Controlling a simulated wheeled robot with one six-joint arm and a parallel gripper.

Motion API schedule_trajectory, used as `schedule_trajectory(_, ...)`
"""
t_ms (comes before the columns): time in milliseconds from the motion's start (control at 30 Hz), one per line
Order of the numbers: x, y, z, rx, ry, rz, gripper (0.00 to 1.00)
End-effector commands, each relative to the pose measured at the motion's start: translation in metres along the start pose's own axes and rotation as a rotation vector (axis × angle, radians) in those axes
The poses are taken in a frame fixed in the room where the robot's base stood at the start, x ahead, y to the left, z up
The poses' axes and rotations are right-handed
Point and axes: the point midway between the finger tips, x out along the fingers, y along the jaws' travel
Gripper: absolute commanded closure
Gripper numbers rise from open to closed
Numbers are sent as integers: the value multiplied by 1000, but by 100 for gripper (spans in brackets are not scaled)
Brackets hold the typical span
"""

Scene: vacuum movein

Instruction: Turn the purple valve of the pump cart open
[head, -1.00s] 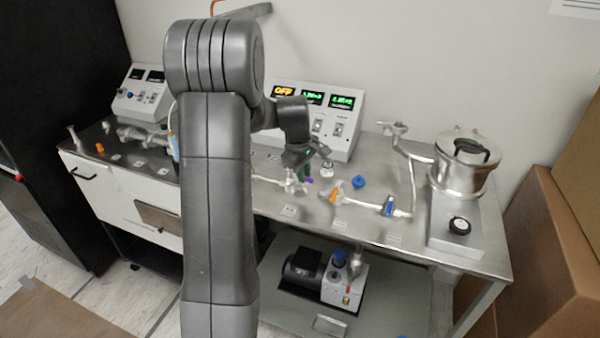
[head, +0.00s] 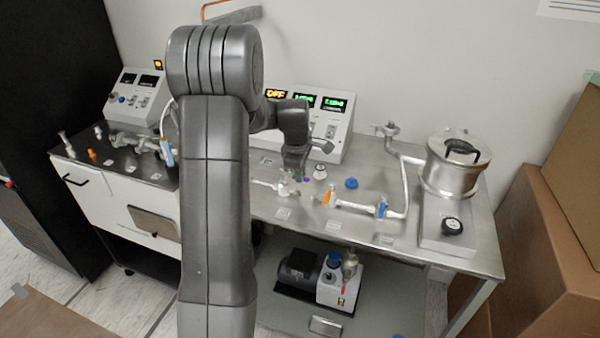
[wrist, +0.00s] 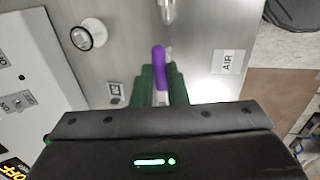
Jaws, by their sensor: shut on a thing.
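The purple valve handle (wrist: 159,58) sits between the two green fingers of my gripper (wrist: 160,75) in the wrist view, and the fingers are shut on it. The handle points up the picture, towards a metal tube fitting (wrist: 167,10). In the head view the purple valve (head: 306,180) is a small spot beside my gripper (head: 299,177) on the steel top. My fingers and hand hide most of the valve body.
A control box (head: 326,125) with lit displays stands behind. An orange valve (head: 328,197), a blue valve (head: 381,207) and a blue knob (head: 351,183) lie to the right. A metal chamber (head: 452,170) stands at the right end. A label reading AIR (wrist: 227,62) lies on the top.

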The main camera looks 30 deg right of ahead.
Motion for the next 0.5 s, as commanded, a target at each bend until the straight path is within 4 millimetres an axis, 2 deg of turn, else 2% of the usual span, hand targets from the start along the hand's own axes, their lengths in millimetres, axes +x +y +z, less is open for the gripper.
schedule_trajectory(67, -1, 2, 0, -1, 1, 5, 100)
schedule_trajectory(100, -2, 2, 0, -1, 1, 6, 83)
schedule_trajectory(200, -1, 1, 0, 0, 1, 5, 65)
schedule_trajectory(500, -2, 1, 0, 1, 1, 3, 65)
